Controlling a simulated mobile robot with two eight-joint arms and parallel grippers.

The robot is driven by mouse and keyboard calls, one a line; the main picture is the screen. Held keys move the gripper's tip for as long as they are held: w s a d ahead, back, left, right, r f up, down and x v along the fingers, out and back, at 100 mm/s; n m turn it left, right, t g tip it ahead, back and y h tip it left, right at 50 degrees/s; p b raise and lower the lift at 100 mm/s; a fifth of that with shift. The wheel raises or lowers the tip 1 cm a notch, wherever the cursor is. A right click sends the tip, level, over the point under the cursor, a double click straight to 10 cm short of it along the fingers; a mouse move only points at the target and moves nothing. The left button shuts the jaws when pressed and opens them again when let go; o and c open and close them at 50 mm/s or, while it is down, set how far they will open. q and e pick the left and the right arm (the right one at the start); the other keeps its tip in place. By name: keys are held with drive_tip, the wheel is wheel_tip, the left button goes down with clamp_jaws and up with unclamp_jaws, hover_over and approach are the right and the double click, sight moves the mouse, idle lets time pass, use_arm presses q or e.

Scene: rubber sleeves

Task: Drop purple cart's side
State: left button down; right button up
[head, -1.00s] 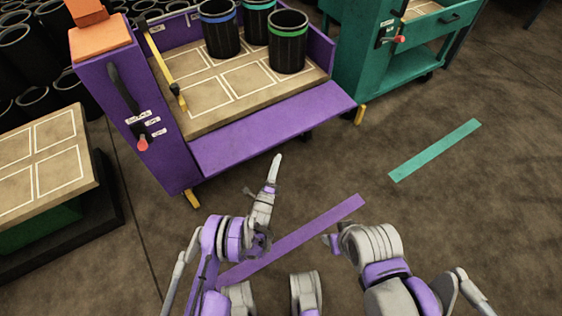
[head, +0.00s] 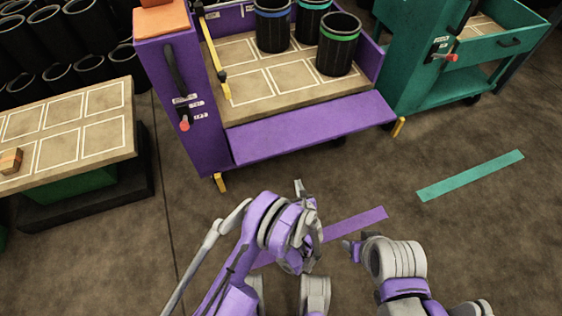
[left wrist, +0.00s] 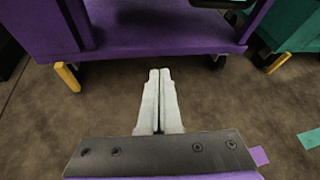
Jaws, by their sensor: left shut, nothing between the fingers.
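The purple cart (head: 184,90) stands ahead in the head view. Its purple side panel (head: 310,127) hangs folded down and outward along the near edge of the tan deck (head: 240,106). A black lever with a red knob (head: 184,124) sits on its end post beside small labels. My left gripper (head: 299,188) is in front of the cart, low and apart from it. In the left wrist view its fingers (left wrist: 158,75) are together with nothing between them, pointing at the cart's underside (left wrist: 150,45). My right arm shows at the lower right; its gripper's fingers are not clear.
Several black sleeves with coloured bands (head: 338,44) stand on the cart deck. A teal cart (head: 440,92) is at the right. A tan-topped table (head: 70,125) with a small brown block (head: 11,161) is at the left. Purple (head: 355,223) and teal (head: 470,176) strips mark the open floor.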

sight(278, 154)
use_arm(q)
drive_tip(key=s+a+r+y, duration=0.3)
drive_tip(key=a+r, duration=0.1)
drive_tip(key=r, duration=0.1)
drive_tip(key=r+b+x, duration=0.1)
drive_tip(key=b+x, duration=0.1)
drive_tip(key=x, duration=0.9)
drive_tip(key=shift+s+d+r+t+b, duration=0.1)
drive_tip(key=shift+d+r+t+b, duration=0.1)
drive_tip(key=shift+r, duration=0.75)
drive_tip(key=shift+s+d+r+t+b, duration=0.1)
drive_tip(key=shift+s+d+r+b, duration=0.05)
drive_tip(key=shift+r, duration=0.8)
wheel_tip(278, 154, up, 3)
drive_tip(key=g+p, duration=0.1)
drive_tip(key=p, duration=0.1)
drive_tip(key=shift+p, duration=0.4)
drive_tip(key=shift+s+r+g, duration=0.1)
drive_tip(key=shift+r+g, duration=0.4)
drive_tip(key=shift+f, duration=0.1)
